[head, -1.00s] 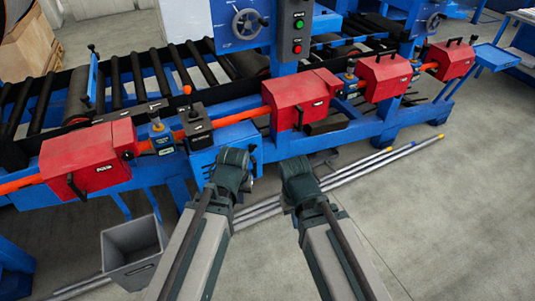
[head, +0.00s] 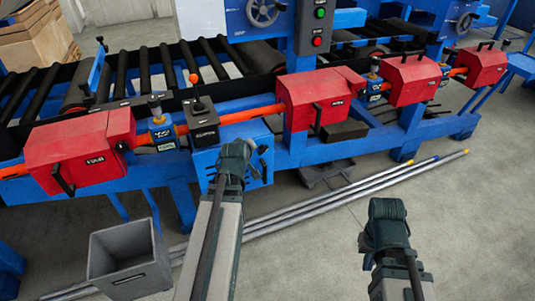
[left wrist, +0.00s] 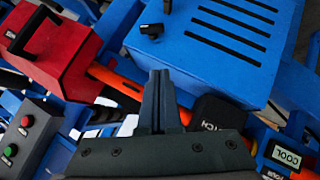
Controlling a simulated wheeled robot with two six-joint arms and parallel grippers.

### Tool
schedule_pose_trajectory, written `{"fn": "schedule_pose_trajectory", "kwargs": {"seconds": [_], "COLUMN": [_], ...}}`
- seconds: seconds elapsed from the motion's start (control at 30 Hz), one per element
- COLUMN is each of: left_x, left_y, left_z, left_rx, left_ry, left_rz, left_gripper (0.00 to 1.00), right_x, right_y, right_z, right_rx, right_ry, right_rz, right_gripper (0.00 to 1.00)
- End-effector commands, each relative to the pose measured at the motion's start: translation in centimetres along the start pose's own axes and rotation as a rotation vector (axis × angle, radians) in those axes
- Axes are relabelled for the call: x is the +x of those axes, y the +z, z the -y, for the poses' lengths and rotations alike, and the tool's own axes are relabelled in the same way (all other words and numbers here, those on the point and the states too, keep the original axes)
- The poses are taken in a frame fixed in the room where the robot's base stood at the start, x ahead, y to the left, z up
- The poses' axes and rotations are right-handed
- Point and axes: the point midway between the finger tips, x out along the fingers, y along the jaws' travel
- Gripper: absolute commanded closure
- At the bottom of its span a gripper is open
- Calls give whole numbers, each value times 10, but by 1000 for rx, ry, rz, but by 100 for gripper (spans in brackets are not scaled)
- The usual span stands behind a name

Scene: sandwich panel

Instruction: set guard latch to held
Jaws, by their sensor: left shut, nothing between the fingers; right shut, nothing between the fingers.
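A black lever box (head: 203,121) with an upright lever and orange knob stands on the blue machine frame, left of centre in the head view. Its label is too small to read there. In the left wrist view a black box (left wrist: 211,112) is partly hidden by my gripper, and its visible label ends in "TCH". My left gripper (head: 238,148) is shut and empty, over the front of a blue slotted cabinet just right of the lever box. Its closed fingers (left wrist: 160,80) point at the cabinet's edge. My right gripper (head: 387,208) is shut and empty over open floor.
Red covers stand along the frame, one left (head: 80,150) and one right (head: 322,101) of the lever box. The blue cabinet (left wrist: 225,40) has a black handle. A grey bin (head: 130,260) and long pipes (head: 330,190) lie on the floor in front.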

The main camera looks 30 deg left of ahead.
Motion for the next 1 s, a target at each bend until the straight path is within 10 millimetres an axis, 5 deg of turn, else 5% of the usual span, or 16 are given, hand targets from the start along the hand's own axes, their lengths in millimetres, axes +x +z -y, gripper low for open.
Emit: {"fn": "schedule_pose_trajectory", "kwargs": {"seconds": [0.47,1.0], "left_x": [9,104], "left_y": [1,3], "left_z": [0,2], "left_rx": [3,3], "left_ry": [-1,-1], "left_rz": [2,3], "left_gripper": [100,100], "right_x": [6,64], "right_y": [0,-4], "right_z": [0,6], "right_rx": [0,0], "right_ry": [0,0], "right_rz": [0,0], "right_gripper": [100,100]}}
